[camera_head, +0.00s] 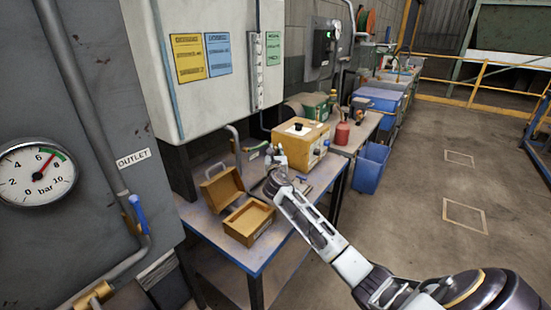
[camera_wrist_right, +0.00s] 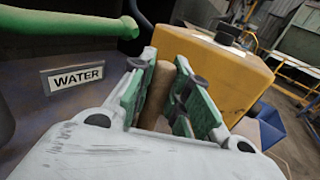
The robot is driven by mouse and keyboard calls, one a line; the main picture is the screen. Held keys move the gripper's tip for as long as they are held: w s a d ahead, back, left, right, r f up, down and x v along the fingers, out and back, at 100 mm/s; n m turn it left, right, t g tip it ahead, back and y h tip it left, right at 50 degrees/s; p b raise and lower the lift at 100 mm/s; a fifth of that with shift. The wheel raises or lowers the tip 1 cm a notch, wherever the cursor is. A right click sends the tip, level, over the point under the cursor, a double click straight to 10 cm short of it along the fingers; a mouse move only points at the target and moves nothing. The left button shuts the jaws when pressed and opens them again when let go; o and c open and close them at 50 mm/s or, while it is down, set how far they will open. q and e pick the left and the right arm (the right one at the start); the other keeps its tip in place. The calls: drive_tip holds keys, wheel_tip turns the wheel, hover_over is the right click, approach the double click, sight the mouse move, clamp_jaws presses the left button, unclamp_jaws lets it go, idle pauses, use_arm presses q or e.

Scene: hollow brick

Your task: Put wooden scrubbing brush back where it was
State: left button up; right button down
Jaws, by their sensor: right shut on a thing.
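My right gripper (camera_head: 274,157) is above the back part of the workbench, just left of the yellow box. In the right wrist view, the green-padded fingers of the right gripper (camera_wrist_right: 160,95) are shut on a brown, rounded wooden piece. I take this piece to be the wooden scrubbing brush (camera_wrist_right: 156,92). Only part of it shows between the fingers; its far end and any bristles are hidden. In the head view I cannot make it out clearly at the gripper. My left gripper is not in view.
The yellow box (camera_head: 300,146) is close beside the gripper. A green pipe (camera_wrist_right: 70,24) and WATER label (camera_wrist_right: 77,78) are nearby. A red bottle (camera_head: 342,134) stands farther right.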

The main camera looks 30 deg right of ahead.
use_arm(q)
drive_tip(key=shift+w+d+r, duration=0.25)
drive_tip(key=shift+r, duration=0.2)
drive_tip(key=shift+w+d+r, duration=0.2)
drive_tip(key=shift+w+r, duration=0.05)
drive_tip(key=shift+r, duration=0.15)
use_arm(e)
drive_tip(key=shift+f, duration=1)
drive_tip(key=shift+f, duration=0.15)
drive_tip(key=c, duration=1.3)
unclamp_jaws()
drive_tip(key=shift+c, duration=0.2)
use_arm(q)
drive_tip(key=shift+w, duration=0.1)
use_arm(e)
drive_tip(key=shift+s+a, duration=0.15)
drive_tip(key=shift+s, duration=0.1)
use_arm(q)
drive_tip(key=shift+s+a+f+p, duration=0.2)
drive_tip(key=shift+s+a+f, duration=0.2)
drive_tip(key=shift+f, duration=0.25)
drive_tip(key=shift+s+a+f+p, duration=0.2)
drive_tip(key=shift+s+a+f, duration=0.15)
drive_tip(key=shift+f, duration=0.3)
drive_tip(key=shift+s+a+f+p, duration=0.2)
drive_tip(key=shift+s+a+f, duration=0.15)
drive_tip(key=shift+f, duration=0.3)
use_arm(e)
drive_tip(key=v, duration=1.1)
drive_tip(key=shift+s, duration=0.25)
